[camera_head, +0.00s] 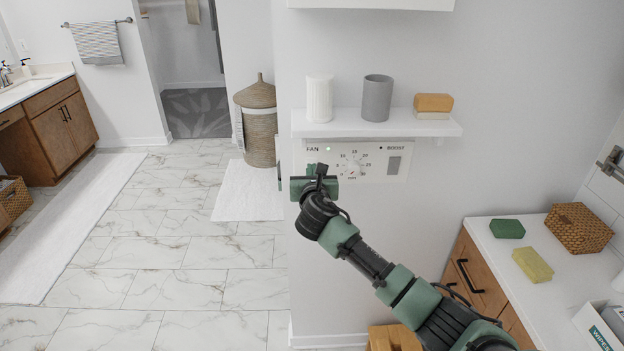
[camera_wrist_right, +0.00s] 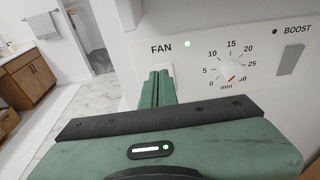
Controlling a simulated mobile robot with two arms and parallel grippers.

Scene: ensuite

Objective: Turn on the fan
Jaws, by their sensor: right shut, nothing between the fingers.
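The white fan control panel (camera_head: 400,149) is on the wall under a small shelf. Its FAN label has a small green light beside it (camera_wrist_right: 187,44), which is lit. The round timer dial (camera_head: 354,165) also shows in the wrist view (camera_wrist_right: 228,71), its red mark towards the lower right. A grey BOOST switch (camera_head: 394,165) is on the right, its indicator dark. My right gripper (camera_wrist_right: 159,88) is shut and empty, in front of the panel below the FAN label. The fan switch there is mostly hidden behind its fingers; I cannot tell whether they touch it. My left gripper is out of view.
The shelf (camera_head: 300,124) just above the panel holds a white cup (camera_head: 319,98), a grey cup (camera_head: 377,98) and soap bars (camera_head: 433,104). A counter (camera_head: 510,265) with sponges and a basket (camera_head: 578,228) is at lower right. The tiled floor at left is mostly clear.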

